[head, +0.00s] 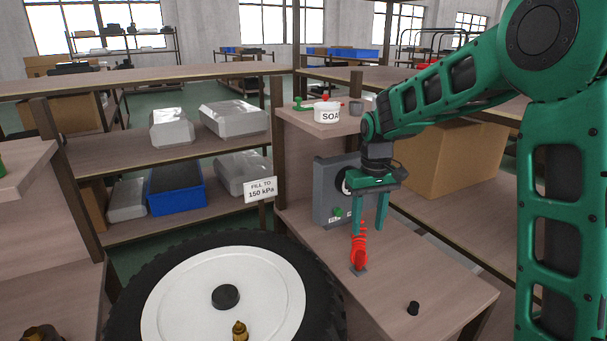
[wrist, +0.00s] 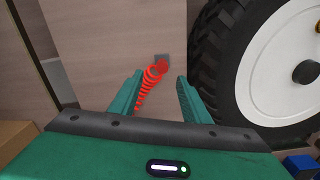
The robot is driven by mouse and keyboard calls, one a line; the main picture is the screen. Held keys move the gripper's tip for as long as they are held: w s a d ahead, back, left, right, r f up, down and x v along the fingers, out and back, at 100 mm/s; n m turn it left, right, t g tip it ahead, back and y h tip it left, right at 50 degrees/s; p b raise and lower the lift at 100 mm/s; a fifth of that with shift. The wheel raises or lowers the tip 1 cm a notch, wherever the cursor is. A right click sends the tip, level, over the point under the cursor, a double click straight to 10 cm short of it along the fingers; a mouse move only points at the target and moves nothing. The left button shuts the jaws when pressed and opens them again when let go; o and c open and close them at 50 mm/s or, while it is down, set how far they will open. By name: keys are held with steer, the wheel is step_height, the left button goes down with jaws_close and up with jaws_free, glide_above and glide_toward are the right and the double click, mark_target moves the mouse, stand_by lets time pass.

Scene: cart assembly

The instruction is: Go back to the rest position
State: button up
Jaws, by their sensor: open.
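My gripper (head: 369,219) is at the end of my green arm, pointing down over the wooden bench at the right in the head view. Its two fingers are apart, and they also show in the wrist view (wrist: 158,88). A red coiled hose with a red end piece (head: 359,248) is by the fingertips, with a small grey plate at its foot. The coil also shows in the wrist view (wrist: 152,77), in the gap between the fingers. I cannot tell whether a finger touches it.
A wheel with a white rim (head: 265,277) lies left of the bench. A grey box with a gauge (head: 328,190) stands behind my gripper. A small black cap (head: 413,308) lies on the bench's front part. A sign (head: 261,190) reads "FILL TO 150 kPa". A soap tub (head: 327,112) sits on a shelf.

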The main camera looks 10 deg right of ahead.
steer(key=s+d+r+m, duration=0.25)
steer(key=s+d, duration=0.55)
steer(key=s, duration=0.4)
steer(key=s+d+r+m, duration=0.1)
steer(key=s+d+m, duration=0.45)
steer(key=s, duration=0.75)
steer(key=s+d+f, duration=0.2)
steer(key=s, duration=0.7)
steer(key=shift+s+d, duration=0.4)
steer(key=shift+w, duration=0.15)
steer(key=shift+w+f, duration=0.2)
steer(key=shift+w, duration=0.3)
